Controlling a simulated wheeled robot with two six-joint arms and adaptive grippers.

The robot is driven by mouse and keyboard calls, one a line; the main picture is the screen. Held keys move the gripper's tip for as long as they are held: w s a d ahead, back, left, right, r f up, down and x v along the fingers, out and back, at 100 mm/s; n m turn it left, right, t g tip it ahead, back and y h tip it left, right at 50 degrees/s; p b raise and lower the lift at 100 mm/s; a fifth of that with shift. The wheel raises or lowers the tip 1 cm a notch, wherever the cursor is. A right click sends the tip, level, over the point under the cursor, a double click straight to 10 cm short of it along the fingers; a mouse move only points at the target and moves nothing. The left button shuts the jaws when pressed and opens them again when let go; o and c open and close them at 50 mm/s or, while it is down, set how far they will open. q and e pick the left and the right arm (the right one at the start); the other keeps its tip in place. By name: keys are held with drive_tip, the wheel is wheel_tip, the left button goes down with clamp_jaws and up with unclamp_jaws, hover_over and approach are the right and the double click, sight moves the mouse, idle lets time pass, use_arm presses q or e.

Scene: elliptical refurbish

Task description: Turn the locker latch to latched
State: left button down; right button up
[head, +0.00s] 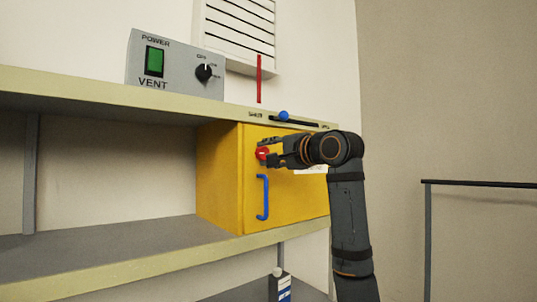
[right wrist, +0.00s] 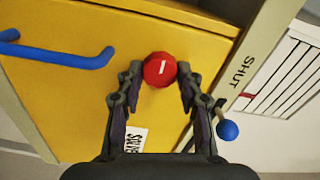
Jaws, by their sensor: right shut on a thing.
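The yellow locker (head: 285,205) sits on the shelf with its door closed. Its latch is a red knob (head: 262,153) with a white line, above the blue handle (head: 263,197). In the right wrist view the red knob (right wrist: 160,69) lies between my right gripper's fingertips, its white line visible. My right gripper (head: 268,152) reaches in from the right and is shut on the knob. The blue handle (right wrist: 60,57) also shows in the right wrist view. My left gripper is not in view.
A grey VENT box (head: 175,65) with a green power switch and black dial stands on the upper shelf. A blue-knobbed slider (head: 284,116) runs along the shelf edge above the locker. A dark rail (head: 480,184) stands at right.

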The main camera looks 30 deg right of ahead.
drive_tip(key=shift+f, duration=0.1)
drive_tip(key=o, duration=1.2)
drive_tip(key=s, duration=1.1)
drive_tip(key=shift+s+d, duration=0.4)
